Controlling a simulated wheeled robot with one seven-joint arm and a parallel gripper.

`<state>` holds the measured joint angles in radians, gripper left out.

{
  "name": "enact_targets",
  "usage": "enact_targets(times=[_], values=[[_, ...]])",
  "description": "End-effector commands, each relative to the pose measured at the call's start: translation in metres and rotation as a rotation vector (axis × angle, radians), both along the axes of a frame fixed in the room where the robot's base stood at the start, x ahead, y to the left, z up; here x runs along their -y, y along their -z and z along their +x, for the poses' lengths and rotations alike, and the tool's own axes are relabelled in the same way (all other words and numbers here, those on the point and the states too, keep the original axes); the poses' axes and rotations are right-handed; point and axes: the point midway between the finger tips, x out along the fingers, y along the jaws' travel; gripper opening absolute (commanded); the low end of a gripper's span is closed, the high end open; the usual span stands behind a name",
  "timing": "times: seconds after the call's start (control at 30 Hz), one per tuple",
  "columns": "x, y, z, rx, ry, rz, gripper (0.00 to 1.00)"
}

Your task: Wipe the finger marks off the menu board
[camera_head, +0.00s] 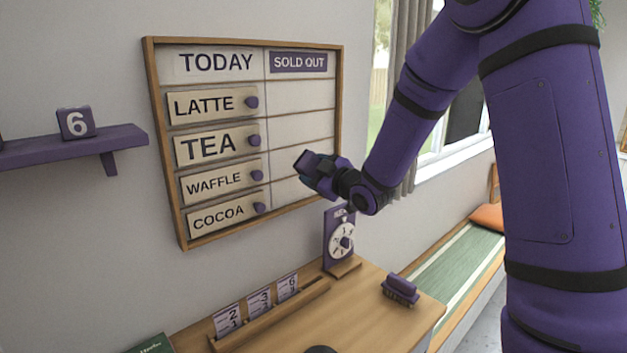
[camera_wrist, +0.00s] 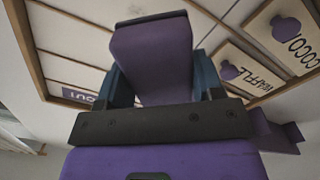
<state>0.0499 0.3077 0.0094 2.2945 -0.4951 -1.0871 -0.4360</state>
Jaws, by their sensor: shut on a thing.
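The menu board (camera_head: 262,132) hangs on the wall in a wooden frame, with a TODAY column on the left and a SOLD OUT column on the right. LATTE, TEA, WAFFLE and COCOA plates with purple knobs fill the left column. My gripper (camera_head: 314,170) is shut on a purple block with a dark pad at its end (camera_wrist: 152,55), probably an eraser. It is in front of the lower right column; I cannot tell whether the pad touches the board. In the wrist view, blue fingers (camera_wrist: 163,82) grip the block's sides. I cannot make out finger marks; the block and gripper hide part of the column.
A purple dial timer (camera_head: 341,240) stands on the wooden counter (camera_head: 350,310) below the board. A purple brush (camera_head: 400,289) lies to its right, and a card rack (camera_head: 270,315) to its left. A purple shelf (camera_head: 70,146) with a 6 block is on the left wall.

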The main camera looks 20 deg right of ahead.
Motion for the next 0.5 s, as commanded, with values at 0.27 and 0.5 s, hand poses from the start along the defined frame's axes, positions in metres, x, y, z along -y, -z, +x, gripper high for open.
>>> enact_targets(times=[0.27,0.5], values=[[-0.011,0.001,0.025,-0.002,-0.001,-0.001,0.42],[-0.018,0.001,0.042,-0.001,0.0,-0.001,0.42]])
